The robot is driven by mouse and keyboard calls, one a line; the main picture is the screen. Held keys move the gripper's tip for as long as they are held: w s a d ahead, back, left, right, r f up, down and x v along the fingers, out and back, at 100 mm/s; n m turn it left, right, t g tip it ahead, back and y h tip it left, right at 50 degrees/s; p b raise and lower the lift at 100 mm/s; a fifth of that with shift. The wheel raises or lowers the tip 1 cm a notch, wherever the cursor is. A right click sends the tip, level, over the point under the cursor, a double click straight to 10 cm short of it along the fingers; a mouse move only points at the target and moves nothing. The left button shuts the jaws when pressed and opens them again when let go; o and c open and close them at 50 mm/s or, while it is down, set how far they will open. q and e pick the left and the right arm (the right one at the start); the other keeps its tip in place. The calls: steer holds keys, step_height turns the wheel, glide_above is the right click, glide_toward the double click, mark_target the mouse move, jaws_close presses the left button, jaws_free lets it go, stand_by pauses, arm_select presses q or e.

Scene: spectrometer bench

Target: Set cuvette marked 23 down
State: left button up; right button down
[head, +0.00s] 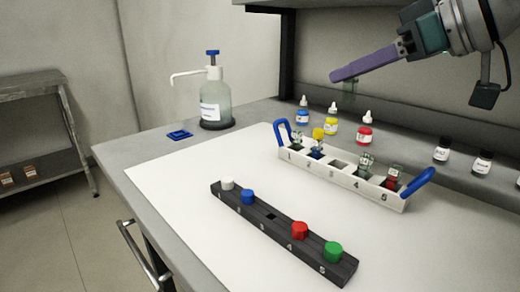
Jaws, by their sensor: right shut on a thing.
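My right gripper (340,76), with long purple fingers, is in the upper right, above the back of the bench. It is shut on a small clear greenish cuvette (349,88), which hangs below the fingers; its marking cannot be read. A white rack (285,170) with blue handles stands below, numbered 1 to 5. Clear cuvettes stand in slots 1 (297,140) and 4 (365,165), a blue one with a yellow cap in slot 2 (317,150), a red one in slot 5 (392,180). Slot 3 (338,165) is empty. My left gripper is out of view.
A black rack (272,232) holds white, blue, red and green caps; its slot 3 is empty. Dropper bottles (333,128) and dark vials (441,151) line the back.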

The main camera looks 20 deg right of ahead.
step_height(320, 180, down, 8)
steer(key=shift+f+b, duration=0.1)
steer(key=shift+b, duration=0.5)
step_height(320, 180, down, 4)
steer(key=shift+f+b, duration=0.1)
steer(key=shift+b, duration=0.35)
steer(key=c, duration=0.8)
jaws_free()
steer(key=p+v, duration=0.2)
steer(key=v, duration=0.9)
steer(key=shift+w, duration=0.15)
steer(key=shift+s+d+r, duration=0.2)
steer(key=shift+s+r, duration=0.2)
steer(key=shift+s, duration=0.1)
